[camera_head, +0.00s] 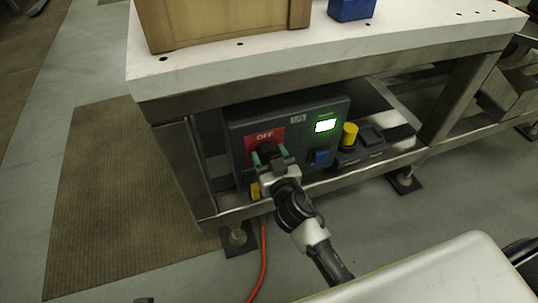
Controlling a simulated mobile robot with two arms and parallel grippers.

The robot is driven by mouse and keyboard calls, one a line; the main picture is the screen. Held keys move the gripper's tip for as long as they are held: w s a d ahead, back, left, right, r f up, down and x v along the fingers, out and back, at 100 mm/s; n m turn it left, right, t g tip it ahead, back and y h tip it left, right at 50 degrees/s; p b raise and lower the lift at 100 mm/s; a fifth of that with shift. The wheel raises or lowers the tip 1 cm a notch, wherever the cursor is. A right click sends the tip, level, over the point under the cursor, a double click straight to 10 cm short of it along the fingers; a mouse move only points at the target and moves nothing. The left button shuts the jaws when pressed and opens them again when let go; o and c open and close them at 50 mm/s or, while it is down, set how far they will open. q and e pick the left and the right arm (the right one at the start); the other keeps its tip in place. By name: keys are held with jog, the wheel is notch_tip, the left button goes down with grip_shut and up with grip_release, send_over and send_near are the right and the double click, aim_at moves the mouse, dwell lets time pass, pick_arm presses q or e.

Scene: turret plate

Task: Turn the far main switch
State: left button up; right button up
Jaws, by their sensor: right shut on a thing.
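The main switch (264,148) is a dark rotary knob on a dark grey control box (292,112) under the white-topped table. A red plate marked OFF (264,136) sits just above the knob. My right gripper (267,157) comes up from the bottom right and is shut on the knob, with its green-tipped fingers on either side. The gripper hides most of the knob, so its exact angle cannot be told. A green-white lit display (325,125) is on the box to the right. My left gripper is not in view.
A blue button (321,157) and a yellow-topped part (349,134) are right of the switch. The table's thick edge (300,77) overhangs the box. An orange cable (263,262) runs down to the floor. A pale rounded surface (440,275) fills the lower right.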

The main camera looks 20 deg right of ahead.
jog(key=n, duration=0.2)
jog(key=shift+n, duration=0.4)
jog(key=n, duration=0.3)
jog(key=shift+p, duration=0.4)
jog(key=n, duration=0.7)
jog(key=shift+p, duration=0.3)
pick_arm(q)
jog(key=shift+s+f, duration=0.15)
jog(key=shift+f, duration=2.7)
pick_arm(e)
jog(key=shift+n, duration=1.4)
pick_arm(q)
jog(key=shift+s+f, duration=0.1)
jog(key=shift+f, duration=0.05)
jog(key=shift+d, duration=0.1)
pick_arm(e)
jog(key=o, duration=0.9)
jog(key=shift+s, duration=0.1)
